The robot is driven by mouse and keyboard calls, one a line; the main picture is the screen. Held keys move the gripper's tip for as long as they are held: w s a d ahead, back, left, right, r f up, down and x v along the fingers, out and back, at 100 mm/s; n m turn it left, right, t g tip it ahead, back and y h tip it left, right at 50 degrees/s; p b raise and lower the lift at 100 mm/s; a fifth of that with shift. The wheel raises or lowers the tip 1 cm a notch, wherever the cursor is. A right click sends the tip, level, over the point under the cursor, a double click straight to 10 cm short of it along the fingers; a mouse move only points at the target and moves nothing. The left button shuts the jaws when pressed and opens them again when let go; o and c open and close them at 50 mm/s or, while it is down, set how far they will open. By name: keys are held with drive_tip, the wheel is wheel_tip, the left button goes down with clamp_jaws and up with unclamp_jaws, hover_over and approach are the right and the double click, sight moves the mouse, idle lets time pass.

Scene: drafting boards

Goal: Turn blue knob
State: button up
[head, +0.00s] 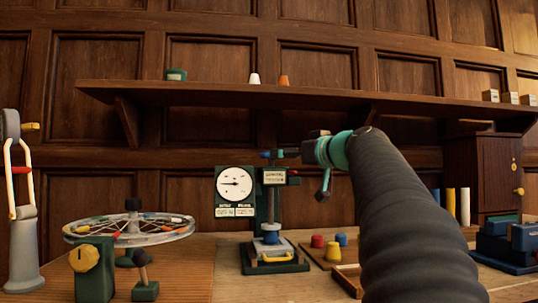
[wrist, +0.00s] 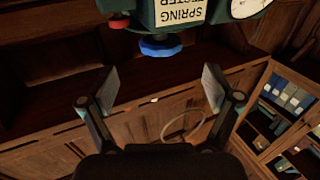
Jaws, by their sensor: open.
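The blue knob (wrist: 160,47) is a flat round disc on the dark green spring tester, beside its white label (wrist: 180,12), which reads upside down in the wrist view. In the head view the spring tester (head: 272,205) stands on the bench, and a small blue part (head: 265,154) shows at its top. My gripper (wrist: 160,85) is open and empty. Its two fingers are spread wide, with the knob ahead of the gap and apart from both fingers. In the head view my arm reaches in from the right, with its end near the tester's top.
A white dial (head: 235,184) is left of the tester's label. A spoked wheel (head: 130,229) and a yellow-knobbed green block (head: 85,258) are at left. Red, yellow and blue pegs (head: 329,246) stand right of the tester. A shelf (head: 290,95) runs above.

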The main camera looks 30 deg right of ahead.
drive_tip(key=w, duration=0.3)
drive_tip(key=w+a+p, duration=0.1)
drive_tip(key=w, duration=0.2)
drive_tip(key=w+p, duration=0.1)
drive_tip(key=w, duration=0.2)
drive_tip(key=shift+w+a, duration=0.1)
drive_tip(key=shift+a, duration=0.05)
drive_tip(key=c, duration=1.1)
drive_tip(key=shift+c, duration=0.2)
